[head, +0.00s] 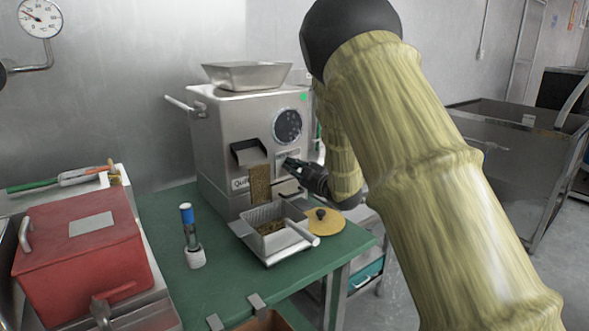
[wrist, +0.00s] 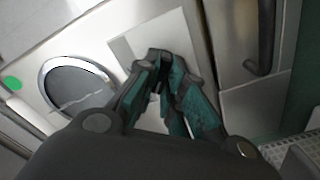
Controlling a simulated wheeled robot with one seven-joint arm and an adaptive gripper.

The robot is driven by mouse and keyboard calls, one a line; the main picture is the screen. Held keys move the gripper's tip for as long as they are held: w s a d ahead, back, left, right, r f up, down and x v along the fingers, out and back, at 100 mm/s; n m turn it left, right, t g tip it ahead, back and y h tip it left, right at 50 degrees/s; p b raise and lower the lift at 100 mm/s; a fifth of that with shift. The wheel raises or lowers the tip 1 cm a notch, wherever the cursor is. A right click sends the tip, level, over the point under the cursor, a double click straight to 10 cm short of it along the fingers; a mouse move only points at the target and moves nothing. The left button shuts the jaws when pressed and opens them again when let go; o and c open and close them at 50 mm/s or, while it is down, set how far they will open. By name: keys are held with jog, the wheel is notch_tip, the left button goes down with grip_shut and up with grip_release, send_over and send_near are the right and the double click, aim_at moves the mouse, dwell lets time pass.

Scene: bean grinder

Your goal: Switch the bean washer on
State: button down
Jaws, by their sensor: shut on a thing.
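The bean washer (head: 220,135) is a steel box machine on the green table. Its front has a round dark dial (head: 287,125), also in the wrist view (wrist: 78,88), and a green spot (head: 303,97) near the top corner. My gripper (head: 284,162) is at a pale plate below the dial. In the wrist view my gripper (wrist: 160,62) has its fingertips together over that pale plate (wrist: 125,48). They are shut on what seems to be the small switch there, mostly hidden by the fingers.
Brown beans (head: 260,185) hang in a stream from the chute (head: 250,152) above a perforated steel tray (head: 270,245). A round tan lid (head: 325,230) lies to its right. A blue-topped tube (head: 187,225) stands left, beside a red box (head: 80,250).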

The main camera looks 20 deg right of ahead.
jog(key=c, duration=1.5)
grip_release()
jog(key=v, duration=1.2)
